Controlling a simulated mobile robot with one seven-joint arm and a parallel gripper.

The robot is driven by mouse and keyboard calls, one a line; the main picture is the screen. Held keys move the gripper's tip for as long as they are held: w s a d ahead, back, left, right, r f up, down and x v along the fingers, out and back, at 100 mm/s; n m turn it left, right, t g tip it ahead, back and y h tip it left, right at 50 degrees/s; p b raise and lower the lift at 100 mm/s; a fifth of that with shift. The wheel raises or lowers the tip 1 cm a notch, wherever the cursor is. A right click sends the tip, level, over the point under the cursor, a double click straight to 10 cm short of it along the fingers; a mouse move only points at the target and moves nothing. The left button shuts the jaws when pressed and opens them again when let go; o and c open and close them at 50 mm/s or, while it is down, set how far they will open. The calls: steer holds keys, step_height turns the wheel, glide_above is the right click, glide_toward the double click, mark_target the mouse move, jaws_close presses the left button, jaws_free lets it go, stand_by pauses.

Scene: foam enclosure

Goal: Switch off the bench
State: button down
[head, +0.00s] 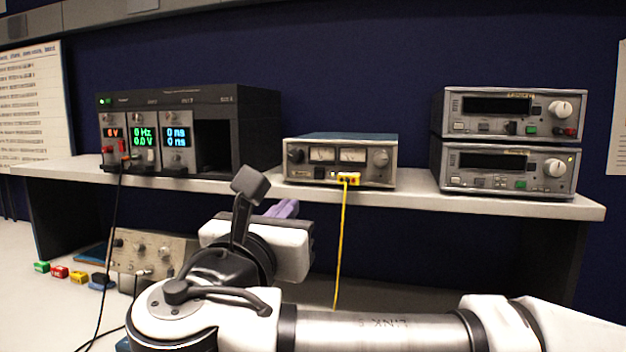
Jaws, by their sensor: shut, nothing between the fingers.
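The bench is a pale shelf (420,190) of instruments before a dark blue wall. The black rack (258,130) at left has lit orange, green and cyan displays, and a small green light at its top left corner. The middle unit (340,161) has two pale analog meters and a yellow plug (348,179) at its front. Two stacked units, upper (510,113) and lower (508,167), stand at right with dark displays. The lower one shows a tiny light near its right edge. My gripper (284,208) shows as purple fingers, shut and empty, below the shelf edge, partly hidden by my arm.
A yellow cable (342,245) hangs from the plug, and a black cable (117,215) hangs from the rack. Under the shelf at left stands a knobbed box (150,250). Small green, red, yellow and dark blocks (60,271) lie on the lower surface.

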mark_target(319, 173)
steer(key=p+x, duration=0.3)
steer(key=x, duration=1.1)
steer(key=shift+w, duration=0.1)
